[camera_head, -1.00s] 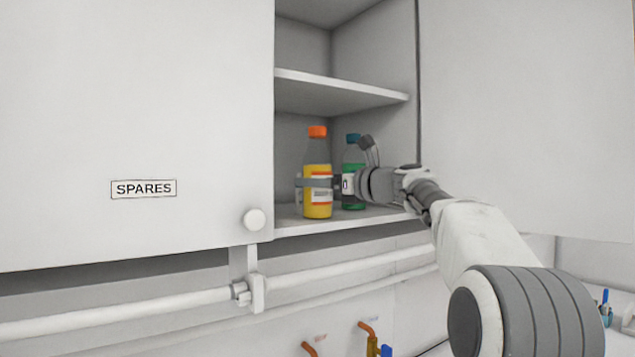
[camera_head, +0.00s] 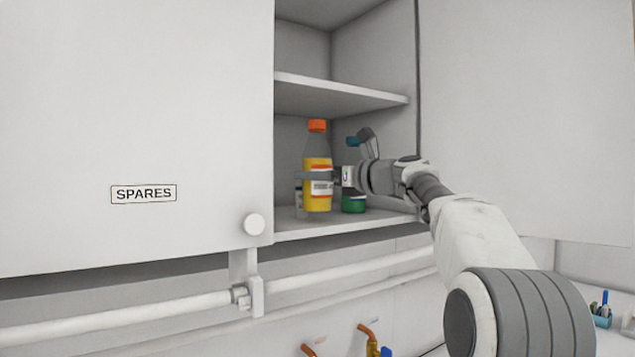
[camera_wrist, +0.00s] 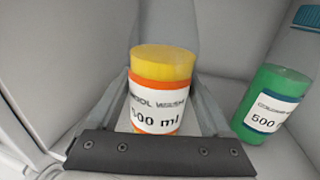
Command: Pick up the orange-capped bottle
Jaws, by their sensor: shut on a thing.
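The orange-capped bottle (camera_head: 317,190) holds yellow liquid and has a white label with an orange band. It is upright in the open cupboard, a little above the lower shelf board. My gripper (camera_head: 316,176) is shut on its middle, coming from the right. In the wrist view the bottle (camera_wrist: 162,90) stands between the two fingers of my gripper (camera_wrist: 160,115), its label reading 500 ml; its cap is out of that view. A teal-capped bottle (camera_head: 354,204) with green liquid stands just behind and right, partly hidden by my gripper; it also shows in the wrist view (camera_wrist: 268,105).
A middle shelf (camera_head: 335,93) lies above the bottles. The cupboard's side wall is close on the right. A closed door marked SPARES (camera_head: 143,193) with a round knob (camera_head: 254,224) is at left. A white rail (camera_head: 130,312) runs below.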

